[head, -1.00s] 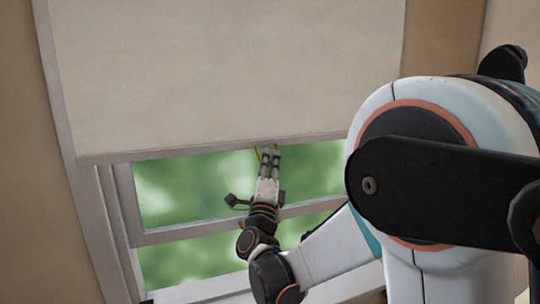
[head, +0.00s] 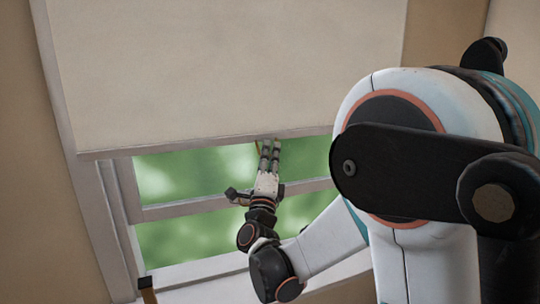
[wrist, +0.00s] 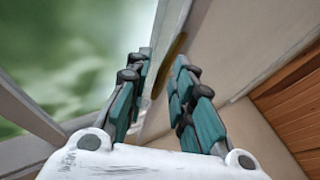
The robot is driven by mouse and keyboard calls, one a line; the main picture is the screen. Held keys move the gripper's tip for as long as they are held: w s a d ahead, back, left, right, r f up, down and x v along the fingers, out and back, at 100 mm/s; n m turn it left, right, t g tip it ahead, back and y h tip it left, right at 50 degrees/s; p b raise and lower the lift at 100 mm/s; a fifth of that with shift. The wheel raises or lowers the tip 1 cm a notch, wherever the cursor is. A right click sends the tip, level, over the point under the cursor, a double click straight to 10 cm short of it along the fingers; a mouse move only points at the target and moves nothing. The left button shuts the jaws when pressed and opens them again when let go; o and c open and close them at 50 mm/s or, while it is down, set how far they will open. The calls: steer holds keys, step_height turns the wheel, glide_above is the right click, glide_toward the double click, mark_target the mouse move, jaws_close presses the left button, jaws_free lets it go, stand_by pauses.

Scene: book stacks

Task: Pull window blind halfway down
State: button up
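The window blind (head: 230,70) is a plain cream sheet covering the upper window in the head view. Its bottom edge (head: 180,147) runs across above the lower panes. In the wrist view the blind (wrist: 225,45) fills the upper right, and its pale bottom bar runs between my fingers. My gripper (head: 270,143) is at the blind's bottom edge from below. The exact contact is partly hidden.
The window frame has a cross rail (head: 180,210) and a sill (head: 195,270) below the blind. Blurred green shows through the glass (head: 185,185). Wood panelling (wrist: 290,105) shows at right in the wrist view. My arm hides the right part of the window.

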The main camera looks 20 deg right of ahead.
steer(key=shift+s, duration=0.1)
steer(key=v, duration=1.2)
steer(key=shift+r, duration=0.1)
steer(key=a+n+g+y, duration=0.2)
steer(key=a+n+y, duration=0.4)
steer(key=n+y, duration=0.75)
steer(key=s+d+f+n+g+h, duration=0.1)
steer(key=s+d+f+n+g, duration=0.1)
steer(key=s+f+n+g, duration=0.2)
steer(key=s+d+f+n+g+h+b, duration=0.1)
steer(key=s+f+n+g, duration=0.3)
steer(key=s, duration=0.7)
steer(key=s+d+f+n+g+h, duration=0.1)
steer(key=s+d+f+n+g, duration=0.2)
steer(key=s+f, duration=0.3)
steer(key=shift+s+d+f+n+g+b, duration=0.15)
steer(key=shift+s+d+n+g+b, duration=0.15)
steer(key=shift+s+n+g, duration=0.65)
